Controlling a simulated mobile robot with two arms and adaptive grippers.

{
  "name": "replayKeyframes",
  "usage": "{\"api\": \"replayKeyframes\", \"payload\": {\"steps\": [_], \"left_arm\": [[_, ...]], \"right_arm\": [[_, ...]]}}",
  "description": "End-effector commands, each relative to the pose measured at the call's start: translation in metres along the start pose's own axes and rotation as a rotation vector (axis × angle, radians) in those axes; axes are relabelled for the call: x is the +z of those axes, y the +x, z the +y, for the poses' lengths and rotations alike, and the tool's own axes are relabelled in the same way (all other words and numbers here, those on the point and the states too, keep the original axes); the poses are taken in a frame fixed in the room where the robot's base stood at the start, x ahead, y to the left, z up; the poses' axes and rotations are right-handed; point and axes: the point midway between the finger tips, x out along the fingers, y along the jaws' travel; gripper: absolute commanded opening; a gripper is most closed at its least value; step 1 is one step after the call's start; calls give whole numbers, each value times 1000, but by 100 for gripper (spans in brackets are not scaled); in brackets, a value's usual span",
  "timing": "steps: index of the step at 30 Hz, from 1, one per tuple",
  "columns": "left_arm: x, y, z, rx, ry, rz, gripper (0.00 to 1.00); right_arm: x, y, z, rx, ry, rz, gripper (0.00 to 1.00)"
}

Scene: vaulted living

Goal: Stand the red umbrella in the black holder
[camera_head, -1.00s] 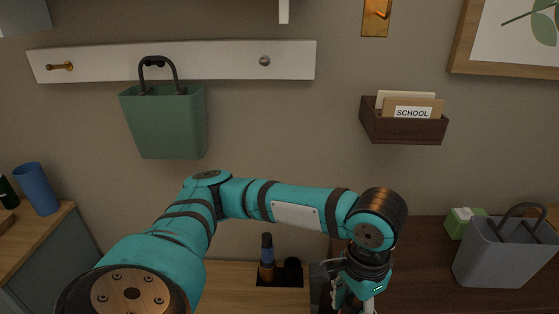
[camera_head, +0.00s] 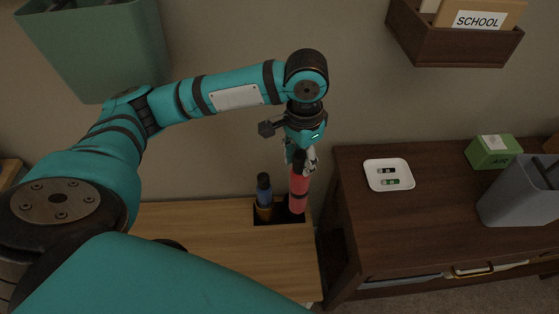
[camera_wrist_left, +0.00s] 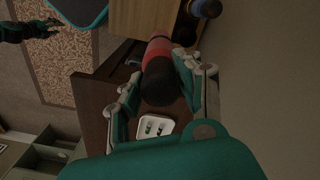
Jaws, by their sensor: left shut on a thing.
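The red umbrella (camera_head: 298,190) is upright in the head view, with its lower end at the black holder (camera_head: 291,217) on the light wooden bench. Whether its tip is inside the holder or just above it, I cannot tell. My left gripper (camera_head: 300,163) is shut on the umbrella's upper part from above. In the left wrist view the umbrella (camera_wrist_left: 158,50) shows its dark end between the fingers (camera_wrist_left: 155,95). A blue and orange umbrella (camera_head: 264,195) stands in the left part of the holder.
A dark wooden table (camera_head: 430,220) stands close to the right of the bench.

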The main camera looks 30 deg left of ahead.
Motion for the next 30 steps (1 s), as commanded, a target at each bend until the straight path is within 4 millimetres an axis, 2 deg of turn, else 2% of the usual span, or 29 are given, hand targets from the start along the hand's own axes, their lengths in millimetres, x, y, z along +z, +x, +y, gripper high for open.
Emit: {"api": "replayKeyframes", "payload": {"steps": [1,6,11,18,24,30], "left_arm": [[-7,12,-6,2,52,1,0],[-29,39,-31,1,273,0,0],[-44,64,-54,2,482,-8,0],[-54,83,-73,5,663,-18,0],[-54,114,-76,7,691,-22,0],[-54,135,-76,6,690,-20,0]], "right_arm": [[4,10,5,6,-2,-4,40],[28,26,19,23,-6,-36,40],[46,39,23,27,-6,-61,40],[39,49,20,23,-4,-47,40],[27,51,10,12,-1,-27,40],[26,52,7,9,-2,-27,40]]}}
